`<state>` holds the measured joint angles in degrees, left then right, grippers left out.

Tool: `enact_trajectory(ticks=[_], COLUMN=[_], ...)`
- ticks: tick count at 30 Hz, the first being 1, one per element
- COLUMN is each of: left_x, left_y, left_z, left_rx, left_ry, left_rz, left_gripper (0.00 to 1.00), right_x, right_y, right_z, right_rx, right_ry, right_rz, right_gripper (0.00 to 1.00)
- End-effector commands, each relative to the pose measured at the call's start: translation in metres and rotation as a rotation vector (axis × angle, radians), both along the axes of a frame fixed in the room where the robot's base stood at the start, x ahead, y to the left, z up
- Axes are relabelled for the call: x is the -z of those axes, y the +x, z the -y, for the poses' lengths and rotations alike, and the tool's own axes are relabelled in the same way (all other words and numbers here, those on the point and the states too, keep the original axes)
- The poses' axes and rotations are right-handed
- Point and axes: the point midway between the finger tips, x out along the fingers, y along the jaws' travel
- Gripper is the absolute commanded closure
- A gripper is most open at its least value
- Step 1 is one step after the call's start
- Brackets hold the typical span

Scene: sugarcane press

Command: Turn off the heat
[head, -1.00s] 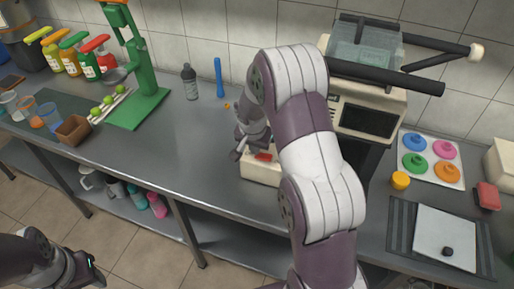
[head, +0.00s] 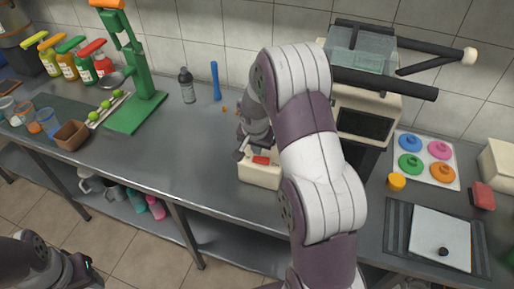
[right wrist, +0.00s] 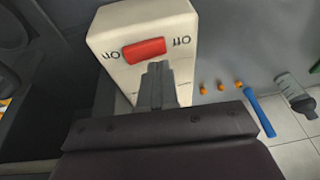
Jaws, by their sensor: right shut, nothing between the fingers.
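A cream switch box (head: 259,176) stands on the steel counter, partly hidden in the head view by my right arm. A red rocker switch (head: 261,160) sits on its top. The right wrist view shows the switch (right wrist: 144,49) between upside-down labels, "on" at left and "off" at right. I cannot tell which side is pressed. My right gripper (right wrist: 157,68) is shut and empty, its tips beside the switch on the label side of the box; contact is unclear. My left gripper (head: 84,268) is low at the bottom left, away from the counter, its jaws unclear.
The cream press machine (head: 362,110) with black handles stands right of the box. A dark bottle (head: 187,86) and a blue stick (head: 215,82) stand behind it. A green hand press (head: 140,85) is further left. Open counter lies left of the box.

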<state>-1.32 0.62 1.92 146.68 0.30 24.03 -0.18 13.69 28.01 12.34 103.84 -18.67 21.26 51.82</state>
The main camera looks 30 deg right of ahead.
Motion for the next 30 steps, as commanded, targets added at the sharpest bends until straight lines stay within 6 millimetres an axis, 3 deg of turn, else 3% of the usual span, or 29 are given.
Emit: enact_trajectory(ticks=[1, 3, 4, 6, 15, 21, 30], left_x=[-0.019, -0.034, -0.022, -0.015, -0.009, -0.009, -0.009], left_y=[0.000, 0.000, 0.001, 0.000, 0.000, 0.000, 0.000], left_z=[0.000, 0.000, 0.000, 0.000, 0.000, 0.000, 0.000], left_rx=[0.000, 0.000, 0.000, 0.000, 0.000, 0.000, 0.000], left_ry=[0.000, 0.000, 0.000, 0.000, 0.000, 0.000, 0.000], left_rz=[0.001, 0.001, 0.002, 0.000, 0.000, 0.001, 0.001], left_gripper=[0.57, 0.57, 0.57, 0.57, 0.57, 0.57, 0.57], right_x=[-0.021, -0.040, -0.036, -0.050, -0.105, -0.117, -0.117], right_y=[0.002, 0.005, 0.006, 0.006, 0.006, 0.006, 0.006], right_z=[0.001, 0.003, -0.001, -0.008, -0.031, -0.036, -0.036], right_rx=[0.000, 0.000, -0.003, -0.004, -0.002, -0.002, -0.002], right_ry=[-0.001, -0.001, -0.002, -0.002, -0.001, -0.001, 0.000], right_rz=[0.002, 0.002, 0.004, 0.006, 0.003, 0.000, 0.000], right_gripper=[1.00, 1.00, 1.00, 1.00, 1.00, 1.00, 1.00])
